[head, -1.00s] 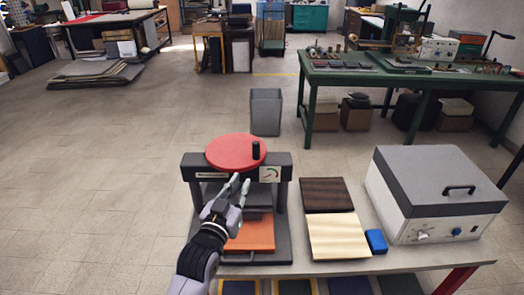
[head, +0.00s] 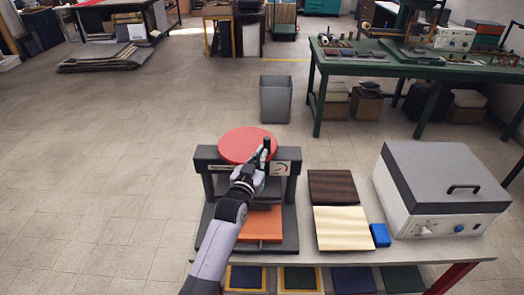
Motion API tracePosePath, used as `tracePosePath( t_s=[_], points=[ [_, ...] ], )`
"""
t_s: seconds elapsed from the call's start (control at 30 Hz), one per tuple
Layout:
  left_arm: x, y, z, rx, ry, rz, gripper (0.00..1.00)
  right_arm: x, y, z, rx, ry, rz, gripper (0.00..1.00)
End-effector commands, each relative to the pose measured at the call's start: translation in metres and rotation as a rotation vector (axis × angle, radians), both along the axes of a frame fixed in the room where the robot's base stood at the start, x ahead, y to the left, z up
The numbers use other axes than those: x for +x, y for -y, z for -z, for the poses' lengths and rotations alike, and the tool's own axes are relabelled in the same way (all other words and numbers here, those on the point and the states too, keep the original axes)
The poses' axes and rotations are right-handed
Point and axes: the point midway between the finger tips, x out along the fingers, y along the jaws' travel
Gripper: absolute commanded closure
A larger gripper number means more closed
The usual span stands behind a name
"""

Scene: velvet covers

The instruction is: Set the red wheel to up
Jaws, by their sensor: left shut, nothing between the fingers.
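The red wheel (head: 244,145) lies flat on top of a black press (head: 205,165). Its upright black knob (head: 267,144) stands at the wheel's right edge. My left gripper (head: 259,160) is shut and empty, with its fingertips at the front right of the wheel, close to the knob. I cannot tell whether they touch it. Under the press's crossbar, an orange plate (head: 262,225) lies on the base, partly hidden by my left arm. A small dial label (head: 280,168) is on the crossbar's right. My right gripper is not in view.
Dark brown (head: 331,186) and pale (head: 342,229) boards and a blue block (head: 380,235) lie right of the press. A grey-lidded machine (head: 440,185) stands beyond them. A grey bin (head: 276,98) stands on the floor behind.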

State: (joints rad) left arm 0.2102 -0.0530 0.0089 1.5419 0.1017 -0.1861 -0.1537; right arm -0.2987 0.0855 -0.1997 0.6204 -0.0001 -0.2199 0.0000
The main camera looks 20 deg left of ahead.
Motion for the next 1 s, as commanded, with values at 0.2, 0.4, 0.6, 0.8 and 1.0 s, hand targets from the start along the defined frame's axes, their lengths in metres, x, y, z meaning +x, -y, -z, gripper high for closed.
tracePosePath(
  t_s=[0.2,0.4,0.6,0.8,1.0],
  points=[
    [0.009,0.000,0.000,0.000,0.000,0.000,1.00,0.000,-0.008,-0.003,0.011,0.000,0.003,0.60],
    [0.009,0.000,0.000,0.000,0.000,0.000,1.00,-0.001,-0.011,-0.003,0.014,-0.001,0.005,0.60],
    [0.016,0.002,0.001,0.000,0.001,0.000,1.00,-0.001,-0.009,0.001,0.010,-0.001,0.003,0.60],
    [0.023,0.004,0.000,0.000,0.001,-0.001,1.00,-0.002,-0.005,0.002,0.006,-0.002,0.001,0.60],
    [0.023,0.004,0.000,0.000,0.001,-0.001,1.00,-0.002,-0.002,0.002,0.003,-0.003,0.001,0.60]
  ],
)
